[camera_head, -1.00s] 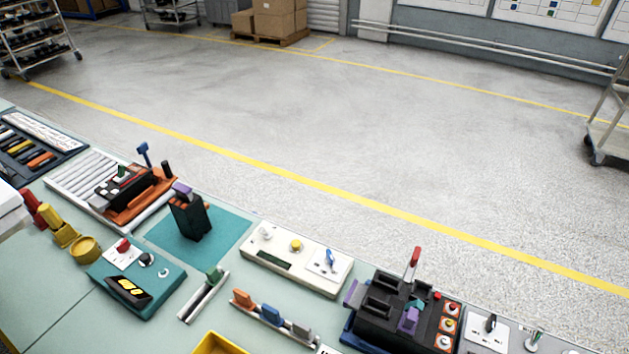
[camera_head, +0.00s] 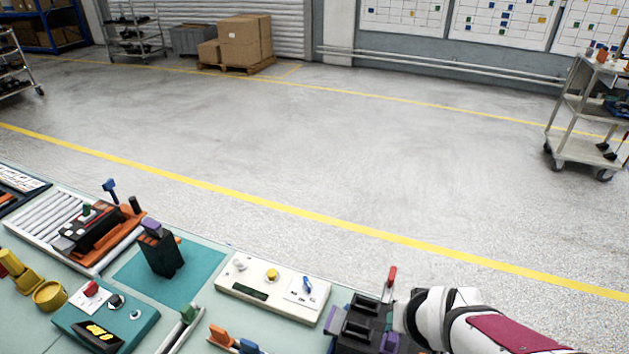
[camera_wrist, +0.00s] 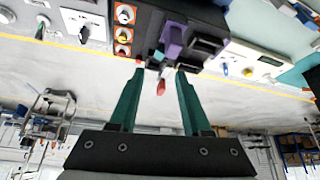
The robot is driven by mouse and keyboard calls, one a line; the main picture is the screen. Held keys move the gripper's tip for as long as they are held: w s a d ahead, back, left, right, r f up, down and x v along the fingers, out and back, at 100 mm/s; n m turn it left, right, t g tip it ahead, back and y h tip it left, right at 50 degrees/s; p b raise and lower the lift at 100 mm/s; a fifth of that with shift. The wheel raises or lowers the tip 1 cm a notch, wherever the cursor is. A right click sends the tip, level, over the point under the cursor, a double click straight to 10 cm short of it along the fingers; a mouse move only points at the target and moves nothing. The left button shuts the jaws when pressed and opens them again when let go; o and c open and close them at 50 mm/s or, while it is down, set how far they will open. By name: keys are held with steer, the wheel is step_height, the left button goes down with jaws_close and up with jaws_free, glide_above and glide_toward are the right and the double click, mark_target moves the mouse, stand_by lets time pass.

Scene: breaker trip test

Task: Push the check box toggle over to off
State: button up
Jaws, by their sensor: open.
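The cream check box (camera_head: 250,291) stands on the bench with a white knob, a yellow button, a dark display and a blue toggle (camera_head: 308,286) on a white plate at its right end. The toggle stands up; I cannot tell which side it is set to. In the wrist view the cream box (camera_wrist: 262,58) and its blue toggle (camera_wrist: 225,69) are at the upper right, beyond the fingers. My gripper (camera_wrist: 160,72) is open and empty, with two green fingers pointing towards the black fixture, apart from the toggle. The head view does not show the fingers.
A black fixture (camera_head: 362,322) with a red lever (camera_head: 391,277) and purple parts stands right of the check box, beside my arm. A teal mat with a black breaker (camera_head: 161,253) lies to the left. A teal box (camera_head: 75,335) is at the front left.

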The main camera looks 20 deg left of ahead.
steer(key=w+a+n, duration=0.1)
steer(key=w+a, duration=0.1)
steer(key=w+a+f+n+t+y, duration=0.1)
steer(key=a, duration=0.2)
steer(key=w+a+f+n+t+y, duration=0.1)
steer(key=w+a, duration=0.1)
steer(key=shift+w+a+f+n, duration=0.1)
steer(key=shift+w+a+n, duration=0.2)
steer(key=w+a+f+n+t+y, duration=0.1)
steer(key=w+a+n+y, duration=0.15)
steer(key=a, duration=0.45)
steer(key=n+g+y, duration=0.1)
steer(key=n+y, duration=0.5)
steer(key=n, duration=0.1)
glide_toward(238, 264)
steer(key=x, duration=1.1)
steer(key=shift+f, duration=0.1)
jaws_close()
